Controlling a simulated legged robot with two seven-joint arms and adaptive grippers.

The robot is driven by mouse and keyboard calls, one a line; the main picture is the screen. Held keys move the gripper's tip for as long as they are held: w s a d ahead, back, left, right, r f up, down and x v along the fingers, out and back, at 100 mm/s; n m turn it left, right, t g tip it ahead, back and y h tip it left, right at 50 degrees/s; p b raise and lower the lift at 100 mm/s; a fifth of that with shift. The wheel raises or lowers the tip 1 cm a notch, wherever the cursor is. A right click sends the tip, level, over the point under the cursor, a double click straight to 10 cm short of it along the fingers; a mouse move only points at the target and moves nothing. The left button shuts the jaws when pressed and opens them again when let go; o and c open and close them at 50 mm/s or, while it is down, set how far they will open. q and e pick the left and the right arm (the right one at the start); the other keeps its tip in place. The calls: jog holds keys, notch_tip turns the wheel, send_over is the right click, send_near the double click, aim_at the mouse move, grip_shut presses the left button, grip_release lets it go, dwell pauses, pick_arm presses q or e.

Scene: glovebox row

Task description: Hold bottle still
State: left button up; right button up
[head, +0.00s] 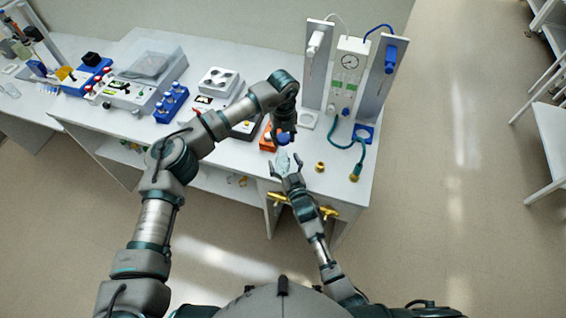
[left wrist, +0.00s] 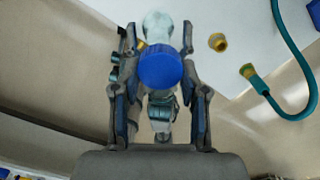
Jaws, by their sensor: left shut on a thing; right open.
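The bottle (head: 283,162) is pale and translucent, near the table's front edge. It also shows in the left wrist view (left wrist: 158,24), beyond a round blue cap (left wrist: 160,69). The cap shows in the head view (head: 283,139) just above the bottle; I cannot tell whether the two are joined. My left gripper (head: 284,128) comes down from above and is shut on the blue cap, which sits between its fingers in the wrist view. My right gripper (head: 289,170) is open, pointing up at the bottle from the front. Whether its fingers touch the bottle is unclear.
A brass fitting (head: 320,167) stands right of the bottle, with a teal hose (head: 353,150) beyond it. A gauge stand (head: 347,70) rises behind. An orange block (head: 267,137) and a blue rack (head: 171,103) are left. Yellow handles (head: 329,211) project below the front edge.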

pick_arm(q)
jog(key=shift+a, duration=0.1)
pick_arm(e)
jog(key=shift+w+a, duration=0.1)
jog(key=shift+w, duration=0.05)
jog(key=c, duration=0.4)
pick_arm(q)
jog(key=shift+a, duration=0.1)
pick_arm(e)
grip_shut()
pick_arm(q)
send_over(283, 151)
jog(key=s, duration=0.2)
jog(key=shift+f, duration=2.45)
jog(key=shift+w+f, duration=0.1)
jog(key=shift+f, duration=0.8)
jog(key=shift+f, duration=0.55)
